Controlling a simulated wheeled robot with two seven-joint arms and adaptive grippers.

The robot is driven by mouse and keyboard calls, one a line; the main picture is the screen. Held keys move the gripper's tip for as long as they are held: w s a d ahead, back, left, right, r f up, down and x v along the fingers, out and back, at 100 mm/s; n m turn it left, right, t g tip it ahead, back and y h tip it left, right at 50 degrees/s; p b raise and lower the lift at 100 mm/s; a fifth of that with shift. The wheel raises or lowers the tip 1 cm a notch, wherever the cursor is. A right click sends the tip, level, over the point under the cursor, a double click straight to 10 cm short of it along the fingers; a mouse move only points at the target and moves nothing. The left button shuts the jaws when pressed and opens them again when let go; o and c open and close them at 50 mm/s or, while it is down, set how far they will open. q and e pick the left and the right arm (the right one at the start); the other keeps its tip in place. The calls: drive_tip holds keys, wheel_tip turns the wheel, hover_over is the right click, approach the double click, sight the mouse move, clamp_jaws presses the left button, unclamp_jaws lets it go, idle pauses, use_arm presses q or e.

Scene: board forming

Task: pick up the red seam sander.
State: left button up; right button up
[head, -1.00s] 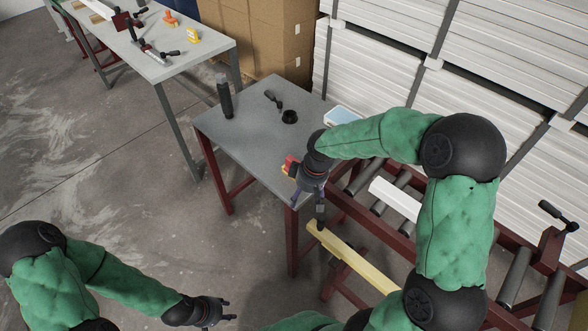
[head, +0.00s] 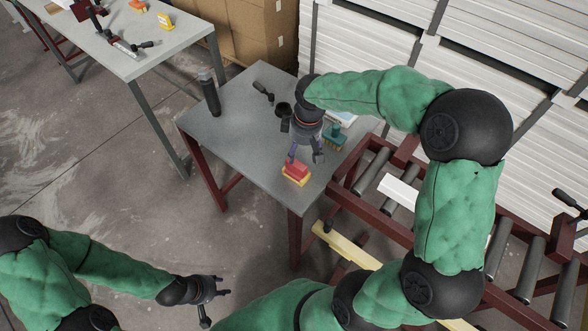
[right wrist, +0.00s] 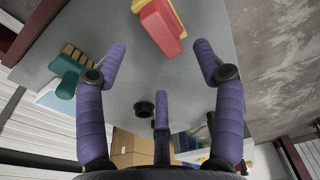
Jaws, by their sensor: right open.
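The red seam sander (head: 296,172), a red block on a yellow base, lies on the grey table near its front right edge. It also shows at the top of the right wrist view (right wrist: 158,27), cut off by the frame edge. My right gripper (head: 305,156) is open and empty above the table, just behind the sander in the head view. In the right wrist view its spread purple fingers (right wrist: 161,50) have the sander ahead of them, not between them. My left gripper (head: 226,286) is open and empty, low at the left, away from the table.
A teal brush-like tool (head: 335,135) lies right of my right gripper. A roller conveyor (head: 372,170) adjoins at right.

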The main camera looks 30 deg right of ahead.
sight(298, 162)
drive_tip(key=f, duration=0.2)
drive_tip(key=f+b, duration=0.1)
drive_tip(key=f, duration=0.1)
drive_tip(key=shift+w+a, duration=0.1)
drive_tip(key=shift+w, duration=0.2)
drive_tip(key=f, duration=0.1)
drive_tip(key=f+b, duration=0.1)
drive_tip(key=f, duration=0.1)
drive_tip(key=f+b, duration=0.1)
drive_tip(key=f, duration=0.1)
drive_tip(key=shift+w, duration=0.4)
clamp_jaws()
